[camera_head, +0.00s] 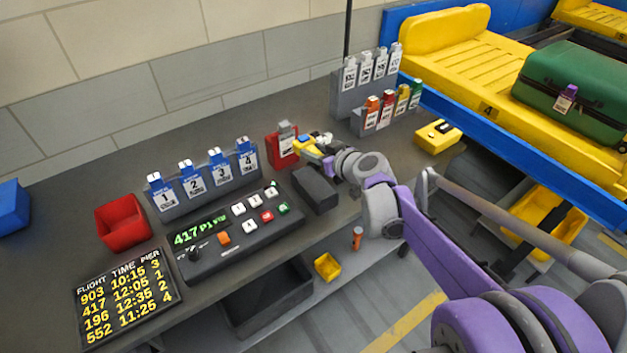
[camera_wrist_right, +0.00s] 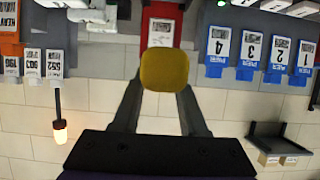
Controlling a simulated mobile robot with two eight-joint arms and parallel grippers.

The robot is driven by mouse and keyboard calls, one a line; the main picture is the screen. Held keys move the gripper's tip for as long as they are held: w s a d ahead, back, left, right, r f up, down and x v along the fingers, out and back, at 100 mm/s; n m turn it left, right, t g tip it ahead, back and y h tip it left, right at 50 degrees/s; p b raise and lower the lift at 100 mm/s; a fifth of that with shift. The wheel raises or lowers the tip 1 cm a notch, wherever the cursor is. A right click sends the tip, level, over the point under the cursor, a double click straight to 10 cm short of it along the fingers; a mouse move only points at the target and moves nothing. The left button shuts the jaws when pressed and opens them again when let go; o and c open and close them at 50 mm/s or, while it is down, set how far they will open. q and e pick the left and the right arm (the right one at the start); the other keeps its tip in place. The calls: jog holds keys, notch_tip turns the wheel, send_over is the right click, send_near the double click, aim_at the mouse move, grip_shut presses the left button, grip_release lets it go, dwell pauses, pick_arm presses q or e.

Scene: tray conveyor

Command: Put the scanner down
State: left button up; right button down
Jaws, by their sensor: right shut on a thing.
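My right gripper (camera_head: 318,150) is over the back of the counter and shut on the yellow scanner (camera_head: 305,147). In the right wrist view, the scanner's rounded yellow end (camera_wrist_right: 165,69) sits between the two dark fingers. Most of the scanner is hidden by the gripper in the head view. A dark grey block (camera_head: 316,192), possibly the scanner's stand, is on the counter just in front of the gripper. I cannot tell whether the scanner touches anything below it. My left gripper is not in view.
A red holder with a tag (camera_head: 281,148) stands close behind the scanner. The blue-numbered tag rack (camera_head: 200,205), the control panel (camera_head: 232,245) and a red bin (camera_head: 123,222) are to the left. Tag racks (camera_head: 350,98) stand behind right, by the conveyor's green suitcase (camera_head: 575,92).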

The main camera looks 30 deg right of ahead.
aim_at(315, 184)
notch_tip(315, 184, down, 9)
jog(key=shift+r+b, duration=0.2)
jog(key=shift+b, duration=0.3)
jog(key=shift+f, duration=0.2)
jog(key=shift+c, duration=2.2)
grip_release()
